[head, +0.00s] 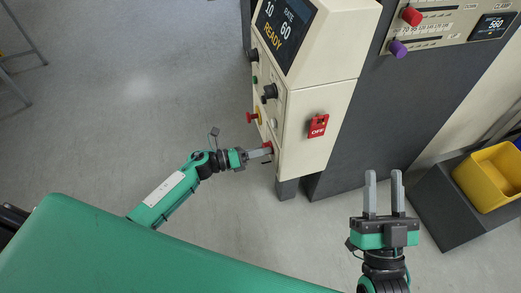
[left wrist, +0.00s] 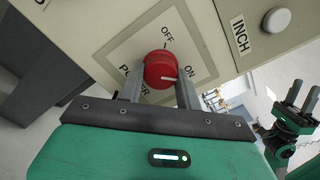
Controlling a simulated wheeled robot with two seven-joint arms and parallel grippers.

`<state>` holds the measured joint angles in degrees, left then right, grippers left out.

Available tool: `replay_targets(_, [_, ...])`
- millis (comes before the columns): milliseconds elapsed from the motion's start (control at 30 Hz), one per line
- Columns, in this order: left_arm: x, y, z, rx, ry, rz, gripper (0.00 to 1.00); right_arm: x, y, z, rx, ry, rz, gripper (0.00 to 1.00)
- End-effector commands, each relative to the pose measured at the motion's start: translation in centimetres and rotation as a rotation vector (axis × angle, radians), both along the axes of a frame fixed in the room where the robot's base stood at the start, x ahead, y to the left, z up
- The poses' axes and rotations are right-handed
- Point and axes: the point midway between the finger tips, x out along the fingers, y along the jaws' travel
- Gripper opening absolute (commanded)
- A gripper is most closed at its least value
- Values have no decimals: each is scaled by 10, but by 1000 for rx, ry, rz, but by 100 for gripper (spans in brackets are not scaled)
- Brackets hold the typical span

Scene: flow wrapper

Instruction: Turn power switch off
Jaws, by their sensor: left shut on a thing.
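The power switch is a red round knob (left wrist: 160,70) on a white plate (left wrist: 125,52) marked POWER, OFF and ON, in the left wrist view. Its white pointer line is turned toward ON. In the head view the knob (head: 267,145) is low on the cream cabinet's left face. My left gripper (head: 266,152) is shut on the knob, with a finger on each side of it in the left wrist view (left wrist: 158,82). My right gripper (head: 384,192) is open and empty over the floor, away from the cabinet.
The cream cabinet (head: 307,153) bears a screen (head: 285,32) reading READY, a red OFF tag (head: 318,125) and several other controls. A white INCH button (left wrist: 277,19) is near the power plate. A yellow bin (head: 490,178) stands at the right.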

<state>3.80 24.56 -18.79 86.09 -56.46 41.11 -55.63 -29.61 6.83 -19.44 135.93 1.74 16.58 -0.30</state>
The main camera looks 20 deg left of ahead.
Motion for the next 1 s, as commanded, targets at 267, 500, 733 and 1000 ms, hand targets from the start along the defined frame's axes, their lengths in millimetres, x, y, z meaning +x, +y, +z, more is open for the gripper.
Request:
replay_targets(267, [0,1,3,-70,108,0,12,1,15,-47,-60,257,41,36])
replay_targets(500, [-1,1,4,-187,283,1,12,-21,34,-116,-148,619,113,36])
replay_targets(733, [0,1,4,-309,462,1,12,-43,33,-155,-247,899,145,36])
replay_targets(1000, [0,1,4,-453,677,2,12,-47,3,-161,-351,1112,101,36])
